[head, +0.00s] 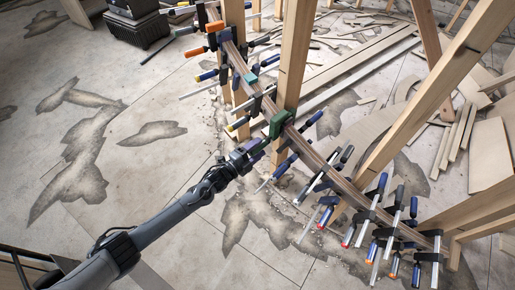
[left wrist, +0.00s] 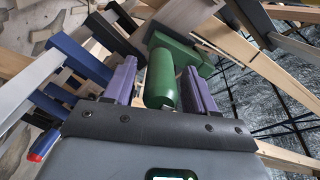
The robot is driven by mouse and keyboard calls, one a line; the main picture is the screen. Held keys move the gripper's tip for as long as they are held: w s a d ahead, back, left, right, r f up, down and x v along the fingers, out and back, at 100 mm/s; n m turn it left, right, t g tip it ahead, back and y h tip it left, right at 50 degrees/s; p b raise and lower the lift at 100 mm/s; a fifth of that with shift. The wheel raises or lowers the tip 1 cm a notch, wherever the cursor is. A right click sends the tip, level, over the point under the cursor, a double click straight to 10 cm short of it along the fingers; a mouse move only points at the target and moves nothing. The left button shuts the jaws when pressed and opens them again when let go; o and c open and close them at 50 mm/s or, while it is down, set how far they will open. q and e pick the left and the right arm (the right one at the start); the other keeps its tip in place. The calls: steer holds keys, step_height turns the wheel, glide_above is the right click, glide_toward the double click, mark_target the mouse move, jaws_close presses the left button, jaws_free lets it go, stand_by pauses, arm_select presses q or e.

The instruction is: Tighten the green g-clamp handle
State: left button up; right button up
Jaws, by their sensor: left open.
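The green g-clamp (head: 279,122) sits on the curved wooden stringer (head: 318,164) near the middle of the head view. Its green handle (left wrist: 160,82) shows large in the left wrist view, with the green clamp body (left wrist: 185,52) behind it. My left gripper (head: 256,146) reaches up to the clamp from the lower left. In the left wrist view its two purple fingers (left wrist: 160,84) stand on either side of the green handle. The gripper is open, with the handle between the fingers. Whether a finger touches the handle is unclear. My right gripper is not in view.
Several blue-handled bar clamps (head: 381,184) crowd the stringer's lower right part. Orange-handled clamps (head: 214,27) are at its upper end. Wooden posts (head: 293,55) rise beside the stringer. Boards (head: 350,62) lie on the floor at the right. The stained floor (head: 120,110) at the left is mostly clear.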

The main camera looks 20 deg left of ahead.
arm_select(q)
steer(key=p+v, duration=0.3)
steer(key=v, duration=0.6)
steer(key=shift+v, duration=0.75)
steer(key=shift+s, duration=0.1)
steer(key=p+v, duration=0.2)
steer(key=v, duration=0.1)
steer(key=shift+s, duration=0.25)
